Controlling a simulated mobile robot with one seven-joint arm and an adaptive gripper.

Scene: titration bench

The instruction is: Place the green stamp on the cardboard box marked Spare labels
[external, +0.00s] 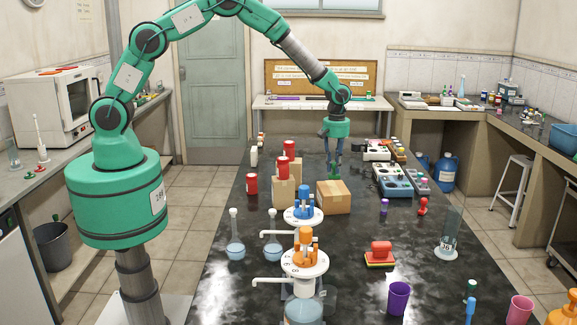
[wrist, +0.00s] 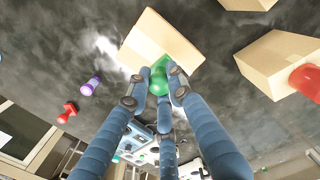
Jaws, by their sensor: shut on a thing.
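The green stamp (wrist: 159,82) is between my gripper's fingers in the wrist view, and the gripper (wrist: 156,88) is shut on it. A plain cardboard box (external: 333,197) stands on the dark bench, and I can read no marking on it. The box also shows in the wrist view (wrist: 165,38), where the stamp overlaps its edge. In the external view my gripper (external: 333,172) points down at the box's far side. I cannot tell whether the stamp touches the box. The stamp is not clear in the external view.
Brown boxes with red-topped items (external: 284,193) stand left of the cardboard box. Blue-grey instruments (external: 392,181) lie to its right. Bare bench lies around the box's front.

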